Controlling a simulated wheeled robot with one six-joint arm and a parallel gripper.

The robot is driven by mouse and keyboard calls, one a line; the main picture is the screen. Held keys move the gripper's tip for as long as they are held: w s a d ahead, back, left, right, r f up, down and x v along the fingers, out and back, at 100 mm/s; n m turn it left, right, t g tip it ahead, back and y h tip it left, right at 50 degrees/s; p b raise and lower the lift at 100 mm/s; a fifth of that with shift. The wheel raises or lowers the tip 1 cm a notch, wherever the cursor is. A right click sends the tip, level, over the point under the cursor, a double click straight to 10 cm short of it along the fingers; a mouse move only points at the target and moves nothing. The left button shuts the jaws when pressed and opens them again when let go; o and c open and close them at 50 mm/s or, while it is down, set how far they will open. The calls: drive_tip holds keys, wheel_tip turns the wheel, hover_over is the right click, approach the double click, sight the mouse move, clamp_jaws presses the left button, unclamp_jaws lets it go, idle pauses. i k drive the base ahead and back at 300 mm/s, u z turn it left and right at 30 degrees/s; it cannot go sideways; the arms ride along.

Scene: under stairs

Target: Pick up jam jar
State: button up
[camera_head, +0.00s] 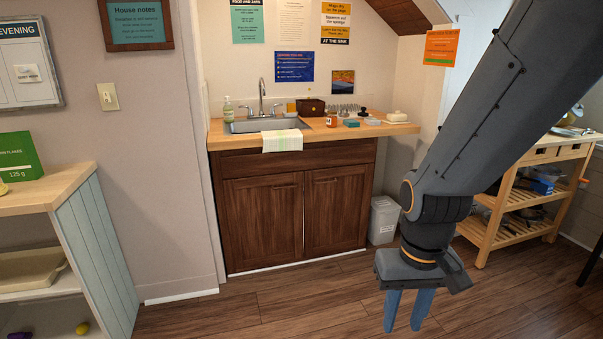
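A small orange-red jar with a light label, which looks like the jam jar (332,120), stands upright on the wooden counter (228,142), just right of the sink. It is small in this view, and its label cannot be read. My gripper (402,325) hangs pointing down over the floor at the lower right, well in front of the counter and apart from the jar. Its two blue fingers are spread with an empty gap between them.
The sink (265,126) has a towel (282,141) over its front edge. Several small items stand right of the jar, including a blue box (351,123) and a butter dish (397,116). A bin (383,220) stands beside the cabinet. A shelf stands left, a wooden cart (520,205) right. Floor before the cabinet is clear.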

sight(332, 119)
drive_tip(key=i, duration=3.55)
drive_tip(key=z, duration=0.1)
